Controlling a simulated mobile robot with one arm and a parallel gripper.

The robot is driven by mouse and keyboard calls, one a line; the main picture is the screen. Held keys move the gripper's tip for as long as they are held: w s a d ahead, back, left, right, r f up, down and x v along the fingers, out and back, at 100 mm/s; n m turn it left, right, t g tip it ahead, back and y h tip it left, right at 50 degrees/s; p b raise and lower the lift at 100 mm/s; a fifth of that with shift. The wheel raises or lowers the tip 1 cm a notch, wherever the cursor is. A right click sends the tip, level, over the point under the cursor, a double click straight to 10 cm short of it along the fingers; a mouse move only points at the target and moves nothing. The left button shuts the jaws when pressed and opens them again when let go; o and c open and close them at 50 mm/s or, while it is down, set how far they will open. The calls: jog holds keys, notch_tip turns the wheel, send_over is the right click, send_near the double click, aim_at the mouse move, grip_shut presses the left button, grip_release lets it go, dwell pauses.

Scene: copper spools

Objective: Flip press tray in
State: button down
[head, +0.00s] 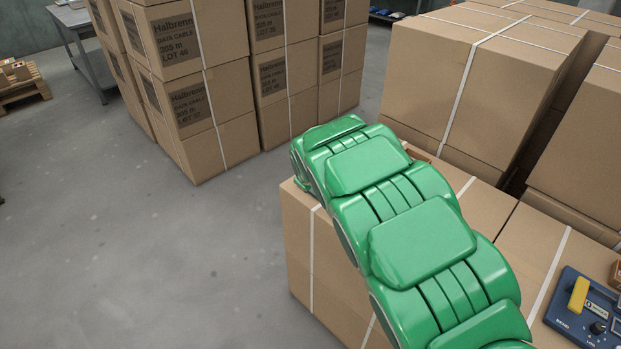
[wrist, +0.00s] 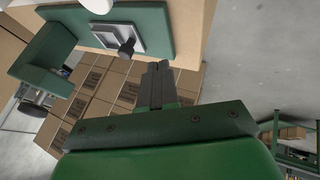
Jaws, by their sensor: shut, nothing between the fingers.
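In the wrist view a green device (wrist: 75,24) stands against a cardboard box. It carries a pale square plate (wrist: 117,37) with a black knob and a white rounded part at the top edge. A green block (wrist: 42,72) projects at its left end. This looks like the press, but I cannot tell which part is its tray. My gripper (wrist: 157,68) is shut and empty, with its dark fingers just below and right of the black knob, apparently apart from it. In the head view my green arm hides the gripper and the device.
A blue control box (head: 585,310) with a yellow handle sits on strapped cartons (head: 330,265) at lower right. A large carton (head: 480,75) rises behind my arm. Stacked labelled cartons (head: 190,95) stand at the back. The grey floor (head: 130,260) at left is clear.

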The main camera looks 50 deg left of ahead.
jog(key=x, duration=0.3)
jog(key=shift+w+f, duration=0.1)
jog(key=shift+f, duration=0.1)
jog(key=shift+w+a+f, duration=0.15)
jog(key=shift+w+a, duration=0.05)
jog(key=shift+w, duration=0.1)
jog(key=shift+w+a, duration=0.1)
jog(key=shift+w, duration=0.75)
jog(key=shift+w+a, duration=0.15)
jog(key=shift+w, duration=0.7)
jog(key=shift+w, duration=0.35)
jog(key=w, duration=0.7)
jog(key=shift+w, duration=0.55)
